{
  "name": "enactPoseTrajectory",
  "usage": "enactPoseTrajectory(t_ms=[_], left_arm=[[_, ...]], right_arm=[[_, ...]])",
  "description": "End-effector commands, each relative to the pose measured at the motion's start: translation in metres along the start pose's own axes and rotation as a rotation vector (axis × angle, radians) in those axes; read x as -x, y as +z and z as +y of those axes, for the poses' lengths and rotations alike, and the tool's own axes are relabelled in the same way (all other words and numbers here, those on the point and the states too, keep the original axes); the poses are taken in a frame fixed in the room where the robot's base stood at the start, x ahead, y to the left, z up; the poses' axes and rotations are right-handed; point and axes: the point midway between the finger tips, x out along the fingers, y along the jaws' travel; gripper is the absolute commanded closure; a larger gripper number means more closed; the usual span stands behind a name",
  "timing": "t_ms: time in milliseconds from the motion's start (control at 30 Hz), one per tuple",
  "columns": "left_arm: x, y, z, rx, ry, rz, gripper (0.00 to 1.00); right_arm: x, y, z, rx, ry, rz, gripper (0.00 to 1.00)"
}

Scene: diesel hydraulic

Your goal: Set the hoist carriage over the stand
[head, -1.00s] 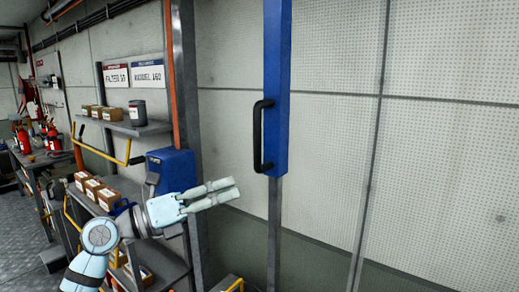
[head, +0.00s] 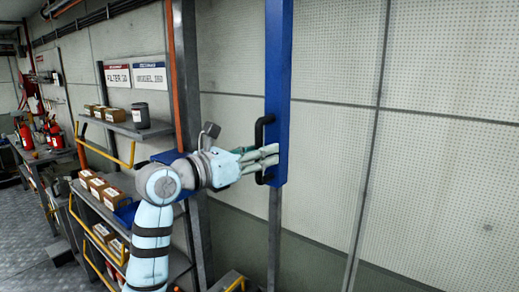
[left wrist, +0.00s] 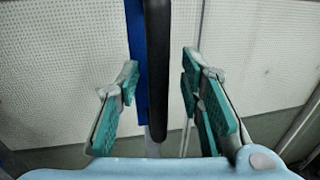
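A long blue upright beam (head: 279,80) hangs in front of the wall, with a black bar handle (head: 259,132) on its left side. My left gripper (head: 270,162) is at the lower part of this handle. In the left wrist view, the handle (left wrist: 158,70) stands upright between the two spread green-padded fingers, with a gap on both sides. The blue beam (left wrist: 137,50) shows just behind it. The hoist carriage and the stand cannot be clearly made out. My right gripper is not in view.
Shelves at the left hold cardboard boxes (head: 97,185) and a dark can (head: 140,114). An orange-brown pipe (head: 170,80) and a grey post (head: 188,120) stand between the shelves and the beam. The light wall (head: 445,130) on the right is clear.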

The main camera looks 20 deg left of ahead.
Motion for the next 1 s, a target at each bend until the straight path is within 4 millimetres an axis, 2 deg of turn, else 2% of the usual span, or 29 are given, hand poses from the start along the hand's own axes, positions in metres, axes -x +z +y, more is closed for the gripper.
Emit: enactPoseTrajectory(t_ms=[167, 400, 733, 867, 1000], left_arm=[[0.000, -0.001, 0.000, 0.000, 0.000, 0.000, 0.65], [0.000, -0.001, 0.000, 0.000, 0.000, 0.000, 1.00], [0.001, -0.001, 0.003, 0.000, 0.001, 0.000, 1.00], [0.004, -0.001, 0.022, -0.003, 0.002, 0.004, 1.00], [0.013, 0.001, 0.062, -0.002, 0.005, 0.005, 1.00]], right_arm=[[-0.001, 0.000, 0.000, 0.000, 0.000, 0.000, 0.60], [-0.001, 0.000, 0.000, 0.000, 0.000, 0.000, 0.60], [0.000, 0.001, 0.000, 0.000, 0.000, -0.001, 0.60], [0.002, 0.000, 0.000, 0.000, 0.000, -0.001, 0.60], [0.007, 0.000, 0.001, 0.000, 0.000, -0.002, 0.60]])
